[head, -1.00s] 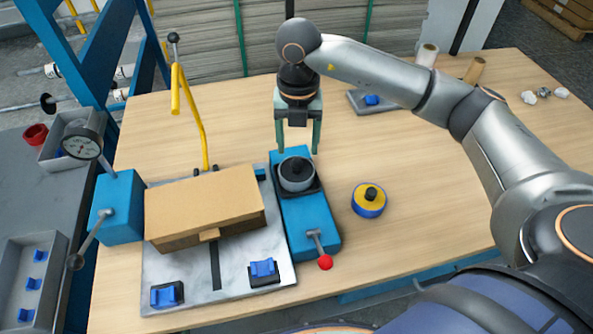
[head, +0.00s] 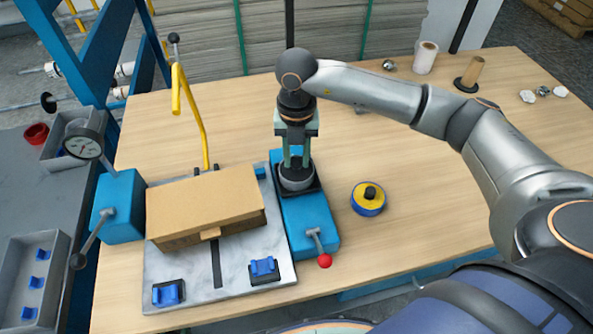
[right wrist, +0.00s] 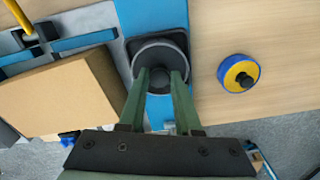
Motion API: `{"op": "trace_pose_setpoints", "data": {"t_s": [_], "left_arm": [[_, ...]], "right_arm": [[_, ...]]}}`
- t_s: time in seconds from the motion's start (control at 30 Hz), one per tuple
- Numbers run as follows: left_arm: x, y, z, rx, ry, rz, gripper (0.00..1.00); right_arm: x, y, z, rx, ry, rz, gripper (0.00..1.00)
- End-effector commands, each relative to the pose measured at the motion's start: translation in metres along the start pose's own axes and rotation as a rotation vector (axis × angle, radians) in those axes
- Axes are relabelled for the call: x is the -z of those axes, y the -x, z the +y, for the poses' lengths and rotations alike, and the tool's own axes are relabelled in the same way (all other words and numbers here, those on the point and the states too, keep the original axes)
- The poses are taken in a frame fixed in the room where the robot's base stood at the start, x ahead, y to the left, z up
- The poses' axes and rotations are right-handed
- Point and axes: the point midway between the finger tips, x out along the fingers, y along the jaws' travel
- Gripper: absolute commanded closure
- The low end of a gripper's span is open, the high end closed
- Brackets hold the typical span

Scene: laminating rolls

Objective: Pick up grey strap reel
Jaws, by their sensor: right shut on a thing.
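The grey strap reel (head: 297,183) sits upright in a dark square seat on the blue strapping unit (head: 308,215). My right gripper (head: 296,164) points straight down over it, with its green fingers shut on the dark hub of the reel. The right wrist view shows the grey reel (right wrist: 158,55) with the two fingertips (right wrist: 160,74) on either side of its hub. The fingers hide part of the hub in both views. My left gripper is not in view.
A blue and yellow reel (head: 368,198) stands on the table to the right. A cardboard box (head: 205,203) lies on the plate to the left, near a yellow lever (head: 190,105). White and brown rolls (head: 426,57) stand at the back right.

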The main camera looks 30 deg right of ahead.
Motion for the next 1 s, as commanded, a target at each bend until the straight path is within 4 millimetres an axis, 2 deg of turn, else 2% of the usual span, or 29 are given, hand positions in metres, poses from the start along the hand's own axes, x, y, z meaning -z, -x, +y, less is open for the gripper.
{"op": "trace_pose_setpoints", "data": {"t_s": [0.03, 0.17, 1.0], "left_arm": [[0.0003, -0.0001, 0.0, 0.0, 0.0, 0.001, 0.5], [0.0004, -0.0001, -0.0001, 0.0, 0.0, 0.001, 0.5], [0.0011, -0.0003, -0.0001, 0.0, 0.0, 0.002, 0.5]], "right_arm": [[-0.0001, 0.0002, 0.0001, -0.001, 0.0, 0.0, 0.85], [-0.0001, 0.0003, 0.0001, -0.001, 0.0, 0.0, 1.0], [-0.0002, 0.0006, 0.0002, -0.001, 0.0, -0.001, 1.0]]}}
